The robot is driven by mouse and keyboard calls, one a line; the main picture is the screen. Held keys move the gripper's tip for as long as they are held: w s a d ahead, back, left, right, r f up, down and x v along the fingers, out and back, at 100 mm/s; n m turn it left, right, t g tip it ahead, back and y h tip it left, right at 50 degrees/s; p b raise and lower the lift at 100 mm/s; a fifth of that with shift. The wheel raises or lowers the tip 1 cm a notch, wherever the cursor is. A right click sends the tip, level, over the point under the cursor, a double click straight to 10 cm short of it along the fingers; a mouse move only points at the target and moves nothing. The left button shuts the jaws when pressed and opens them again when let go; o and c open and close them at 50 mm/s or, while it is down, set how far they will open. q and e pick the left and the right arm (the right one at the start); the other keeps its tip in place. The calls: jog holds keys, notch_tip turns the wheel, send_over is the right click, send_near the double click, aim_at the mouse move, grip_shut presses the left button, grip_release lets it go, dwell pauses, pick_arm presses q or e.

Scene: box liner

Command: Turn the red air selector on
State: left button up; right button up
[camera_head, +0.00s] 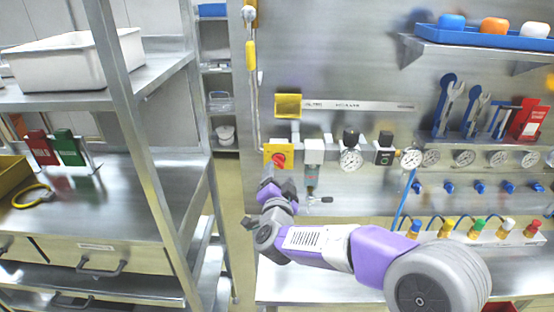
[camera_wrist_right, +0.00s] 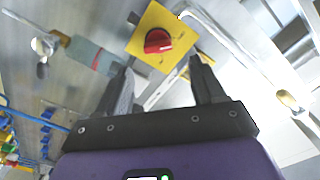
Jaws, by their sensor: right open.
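The red air selector (camera_head: 279,159) is a red knob on a yellow square plate on the metal wall panel. In the right wrist view the red knob (camera_wrist_right: 158,41) sits on its yellow plate (camera_wrist_right: 149,27), just beyond and between my fingertips. My right gripper (camera_head: 276,176) is just below the selector in the head view, and its fingers partly cover the plate's lower edge. In the right wrist view my right gripper (camera_wrist_right: 162,75) is open with nothing between its fingers. The fingers look apart from the knob. My left gripper is not in view.
A clear filter bowl (camera_head: 312,172) hangs right of the selector, close to my right gripper. A gauge (camera_head: 350,159) and black-topped fittings follow along the pipe. A yellow-handled pipe (camera_head: 252,80) runs down at left. A steel shelf rack (camera_head: 150,130) stands further left.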

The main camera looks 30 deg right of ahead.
aim_at(279, 166)
jog(key=x, duration=0.6)
jog(key=shift+f+p, duration=0.1)
jog(key=shift+p, duration=0.25)
jog(key=shift+c, duration=0.4)
jog(key=c, duration=1)
jog(key=shift+f+m+b, duration=0.15)
jog(key=shift+m+b, duration=0.25)
jog(key=shift+b, duration=0.45)
jog(key=m+b, duration=0.4)
jog(key=b, duration=0.1)
jog(key=m+b, duration=0.4)
jog(key=shift+f+m+b, duration=0.25)
jog(key=shift+m+b, duration=0.05)
jog(key=shift+b, duration=0.05)
jog(key=m+b, duration=0.4)
jog(key=shift+f, duration=0.1)
jog(key=shift+m+b, duration=1.35)
jog(key=shift+m, duration=0.85)
